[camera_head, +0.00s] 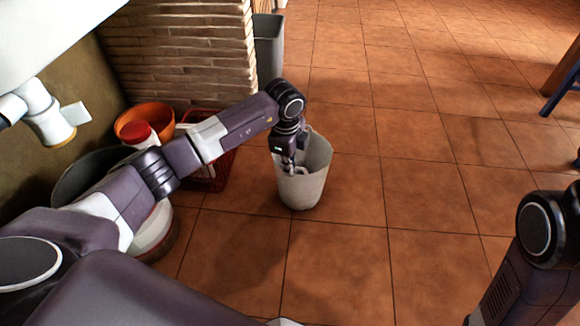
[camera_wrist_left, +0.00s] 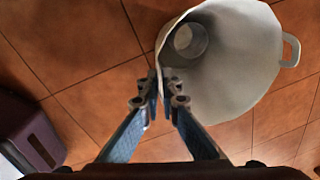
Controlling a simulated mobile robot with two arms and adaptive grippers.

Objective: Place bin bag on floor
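The bin bag is a whitish, bucket-shaped container (camera_head: 304,184) in the middle of the head view, upright over the tiled floor. Whether its base touches the tiles is hard to tell. In the left wrist view the bin bag (camera_wrist_left: 235,75) is seen from above, with its open mouth, a loop handle on the right and a round grey shape inside. My left gripper (camera_head: 291,168) is at its left rim. In the left wrist view my left gripper (camera_wrist_left: 165,88) has its fingertips close together with the rim between them. My right gripper is out of view.
A grey bin (camera_head: 269,45) stands by the brick wall (camera_head: 180,55). An orange bowl (camera_head: 145,118), a red crate (camera_head: 214,172) and other containers crowd the left. Blue furniture legs (camera_head: 562,92) show at the far right. The tiled floor (camera_head: 425,190) right of the bin bag is clear.

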